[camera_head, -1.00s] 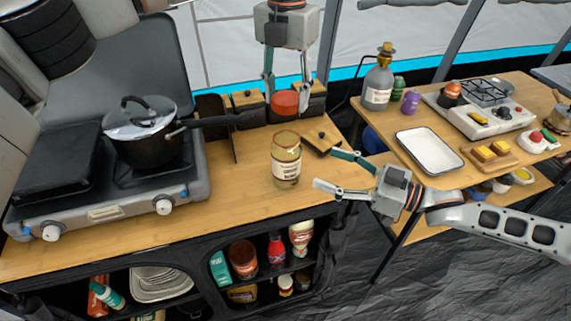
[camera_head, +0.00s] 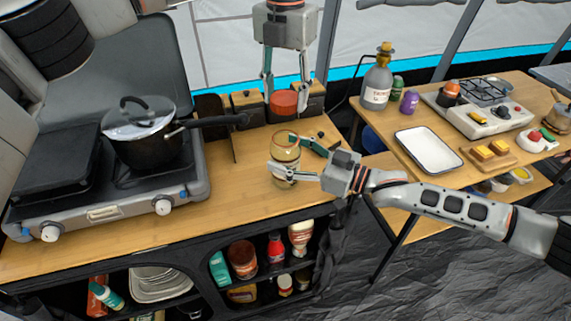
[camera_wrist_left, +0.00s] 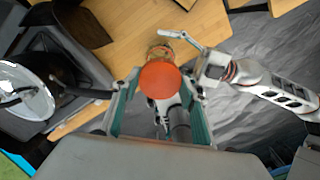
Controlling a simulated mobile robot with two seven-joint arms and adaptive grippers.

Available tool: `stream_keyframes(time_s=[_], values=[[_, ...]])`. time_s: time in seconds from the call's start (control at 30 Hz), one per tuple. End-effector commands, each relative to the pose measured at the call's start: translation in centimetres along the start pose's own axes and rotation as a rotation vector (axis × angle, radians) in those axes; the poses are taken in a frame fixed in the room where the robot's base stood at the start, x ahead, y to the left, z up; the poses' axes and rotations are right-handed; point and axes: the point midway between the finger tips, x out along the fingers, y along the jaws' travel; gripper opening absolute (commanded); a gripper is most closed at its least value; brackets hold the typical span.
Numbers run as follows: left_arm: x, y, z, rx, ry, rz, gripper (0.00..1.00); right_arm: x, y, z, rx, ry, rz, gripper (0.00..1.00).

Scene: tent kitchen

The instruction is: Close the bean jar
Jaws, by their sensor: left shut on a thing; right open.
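The bean jar (camera_head: 286,147) stands upright on the wooden counter, a glass jar with a pale label; its mouth shows no lid. My left gripper (camera_head: 284,100) is shut on the red-orange lid (camera_head: 284,104) and holds it above and behind the jar. In the left wrist view the lid (camera_wrist_left: 159,80) sits between the fingers, and the jar's rim (camera_wrist_left: 174,47) shows just beyond it. My right gripper (camera_head: 290,158) is open, with its fingers on either side of the jar; whether they touch the glass I cannot tell.
A stove (camera_head: 110,190) with a lidded pot (camera_head: 146,135) stands left of the jar. Wooden boxes (camera_head: 247,107) line the counter's back. A side table on the right holds a white tray (camera_head: 428,149) and a bottle (camera_head: 378,80). The counter in front of the jar is clear.

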Motion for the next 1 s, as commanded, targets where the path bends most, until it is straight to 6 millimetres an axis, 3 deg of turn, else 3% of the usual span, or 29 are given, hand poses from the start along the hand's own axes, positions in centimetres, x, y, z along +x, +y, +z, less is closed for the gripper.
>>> stream_keyframes(time_s=[0.37, 0.4, 0.6, 0.63, 0.77, 1.0], values=[[0.0, 0.0, 0.0, 0.000, 0.000, 0.000, 0.34, 0.6, -0.1, 0.0, 0.000, 0.000, -0.001, 0.70], [0.0, 0.0, 0.0, 0.000, 0.000, 0.000, 0.34, 0.6, 0.0, 0.0, 0.000, 0.000, -0.001, 0.67], [0.0, 0.0, 0.0, 0.000, 0.000, 0.000, 0.34, 0.5, -0.1, 0.0, 0.000, 0.000, -0.001, 0.15], [0.0, 0.0, 0.0, 0.000, 0.000, 0.000, 0.34, 0.5, -0.1, 0.0, 0.000, 0.000, -0.001, 0.10], [0.5, 0.0, 0.0, 0.001, 0.001, 0.000, 0.34, 0.5, -0.1, 0.0, 0.000, 0.000, -0.001, 0.10], [3.8, 0.0, 0.0, 0.001, 0.002, -0.001, 0.34, 0.5, 0.0, 0.0, 0.000, 0.000, -0.001, 0.10]])
